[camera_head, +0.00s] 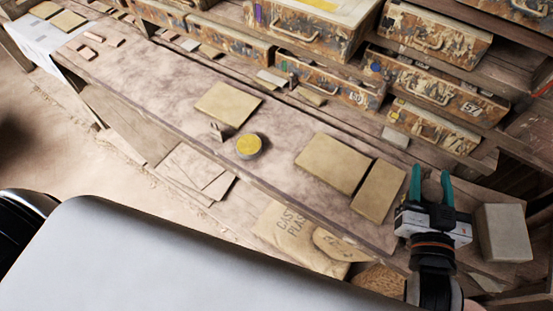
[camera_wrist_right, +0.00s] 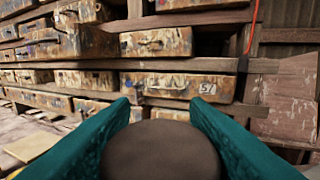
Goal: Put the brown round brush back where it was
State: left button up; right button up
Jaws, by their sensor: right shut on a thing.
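My right gripper (camera_head: 431,172) reaches up from the lower right in the head view, over the right end of the workbench (camera_head: 330,125). Its teal fingers also show in the right wrist view (camera_wrist_right: 158,104). They are shut on a brown round thing, which I take to be the brown round brush (camera_wrist_right: 163,150). Its smooth, rounded dark brown top shows between the fingers, and its lower part is hidden. My left gripper is not in view.
Tan slabs (camera_head: 335,163) and (camera_head: 378,192) lie left of the gripper. A grey block (camera_head: 503,232) stands to its right. A round yellow-topped tin (camera_head: 248,146) and another slab (camera_head: 228,104) are mid-bench. Worn drawers (camera_head: 425,80) line the back. The bench's left stretch has free room.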

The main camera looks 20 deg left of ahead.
jog(key=shift+m+h, duration=0.5)
jog(key=shift+h, duration=0.3)
jog(key=s+d+f, duration=0.2)
jog(key=d+f, duration=0.1)
jog(key=shift+s, duration=0.2)
